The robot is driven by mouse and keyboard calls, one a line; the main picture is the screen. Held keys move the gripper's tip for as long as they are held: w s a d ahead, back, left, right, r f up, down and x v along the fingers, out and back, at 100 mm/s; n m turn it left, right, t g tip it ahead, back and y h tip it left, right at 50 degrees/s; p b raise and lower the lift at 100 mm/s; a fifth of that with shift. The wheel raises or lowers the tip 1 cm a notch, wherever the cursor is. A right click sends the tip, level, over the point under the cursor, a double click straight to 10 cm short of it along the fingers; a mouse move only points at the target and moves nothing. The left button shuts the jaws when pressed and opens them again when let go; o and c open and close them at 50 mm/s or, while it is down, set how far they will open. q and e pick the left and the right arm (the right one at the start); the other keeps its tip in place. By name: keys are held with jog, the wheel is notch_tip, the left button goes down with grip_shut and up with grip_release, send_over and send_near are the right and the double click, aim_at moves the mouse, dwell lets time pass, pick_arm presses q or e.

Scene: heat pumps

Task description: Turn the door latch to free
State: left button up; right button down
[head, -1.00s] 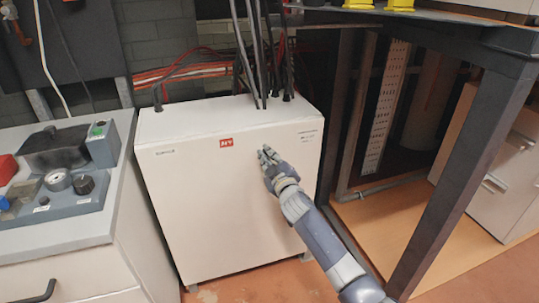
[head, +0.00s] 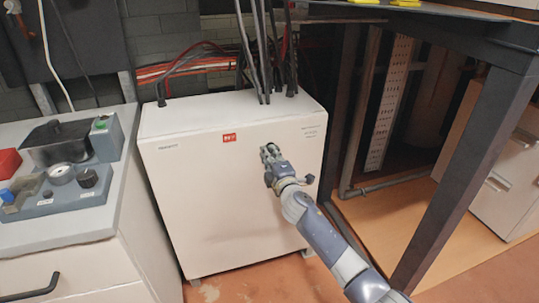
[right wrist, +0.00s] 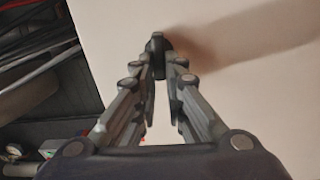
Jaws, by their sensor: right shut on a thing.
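The door latch (right wrist: 157,42) shows in the right wrist view as a small dark piece on the pale front panel, at the tips of my right gripper (right wrist: 158,68). The two fingers close in on it from both sides. In the head view my right gripper (head: 268,153) is at the upper right part of the white cabinet's front (head: 210,205), right of the red label (head: 229,138). There the gripper covers the latch, so its exact angle cannot be told. My left gripper is not in view.
Dark cables (head: 263,50) rise from the cabinet's top. A grey counter (head: 60,228) with a control box (head: 65,195) stands at the left. A dark table leg (head: 465,170) stands close to my right arm on the right.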

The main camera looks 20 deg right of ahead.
jog(key=shift+f+n, duration=0.15)
jog(key=shift+n, duration=0.25)
jog(key=c, duration=1.7)
grip_release()
jog(key=shift+o, duration=0.2)
jog(key=s, duration=1.2)
jog(key=shift+d, duration=0.2)
